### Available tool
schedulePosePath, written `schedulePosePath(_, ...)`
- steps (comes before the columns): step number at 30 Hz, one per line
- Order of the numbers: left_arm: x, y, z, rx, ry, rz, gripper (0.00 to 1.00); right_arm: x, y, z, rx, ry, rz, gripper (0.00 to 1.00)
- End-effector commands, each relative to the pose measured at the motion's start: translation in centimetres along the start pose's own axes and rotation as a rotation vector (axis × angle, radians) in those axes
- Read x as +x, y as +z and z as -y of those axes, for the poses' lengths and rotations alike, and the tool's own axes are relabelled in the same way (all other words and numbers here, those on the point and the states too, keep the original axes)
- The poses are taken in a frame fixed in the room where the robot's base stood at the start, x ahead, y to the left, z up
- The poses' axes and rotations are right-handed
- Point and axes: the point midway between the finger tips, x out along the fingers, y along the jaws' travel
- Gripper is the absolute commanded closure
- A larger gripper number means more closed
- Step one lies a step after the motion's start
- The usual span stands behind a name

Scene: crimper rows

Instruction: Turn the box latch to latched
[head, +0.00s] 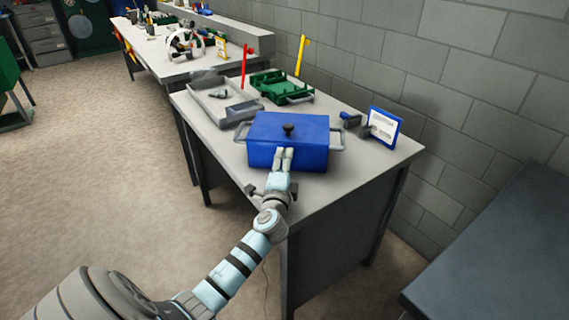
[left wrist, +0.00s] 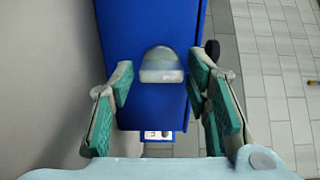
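The blue box (head: 262,136) stands on the near end of the grey workbench, with a grey handle on each side and a dark knob (head: 288,129) on its lid. The lid looks down flat. My left gripper (head: 283,156) is at the box's front face and hides part of it. In the left wrist view the fingers are apart, with teal pads, and nothing is between the pads in contact. A grey rounded latch (left wrist: 161,66) on the blue face lies between and just ahead of the fingertips, apart from both. My right gripper is not in view.
Behind the box are a grey tray (head: 212,112) with a small part and a green tray (head: 297,95). A blue-framed card (head: 383,127) and a dark tool (head: 352,121) stand right of the box. The bench's front right corner is clear.

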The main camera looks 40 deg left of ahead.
Motion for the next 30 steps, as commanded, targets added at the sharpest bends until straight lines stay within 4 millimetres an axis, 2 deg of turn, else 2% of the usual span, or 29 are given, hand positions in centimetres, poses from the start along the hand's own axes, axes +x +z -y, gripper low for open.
schedulePosePath(7, 0.0, 0.0, 0.1, 0.001, -0.002, -0.001, 0.47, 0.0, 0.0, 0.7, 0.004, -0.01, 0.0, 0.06)
schedulePosePath(11, -0.4, 0.0, 0.0, 0.001, -0.001, -0.001, 0.47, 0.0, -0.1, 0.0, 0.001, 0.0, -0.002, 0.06)
schedulePosePath(14, -1.9, -0.1, 0.0, 0.002, -0.001, -0.002, 0.47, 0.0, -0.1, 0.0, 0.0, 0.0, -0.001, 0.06)
schedulePosePath(21, -8.5, 0.0, -0.1, 0.0, 0.001, -0.002, 0.47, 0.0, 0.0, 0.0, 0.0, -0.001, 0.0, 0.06)
schedulePosePath(24, -10.6, 0.0, -0.1, -0.001, 0.001, -0.001, 0.47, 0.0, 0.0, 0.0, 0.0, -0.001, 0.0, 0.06)
schedulePosePath(27, -11.7, 0.0, 0.0, -0.001, -0.001, -0.001, 0.47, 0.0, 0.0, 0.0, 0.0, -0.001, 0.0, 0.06)
schedulePosePath(30, -12.1, 0.1, 0.0, 0.001, -0.001, 0.0, 0.47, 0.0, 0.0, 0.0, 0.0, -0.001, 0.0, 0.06)
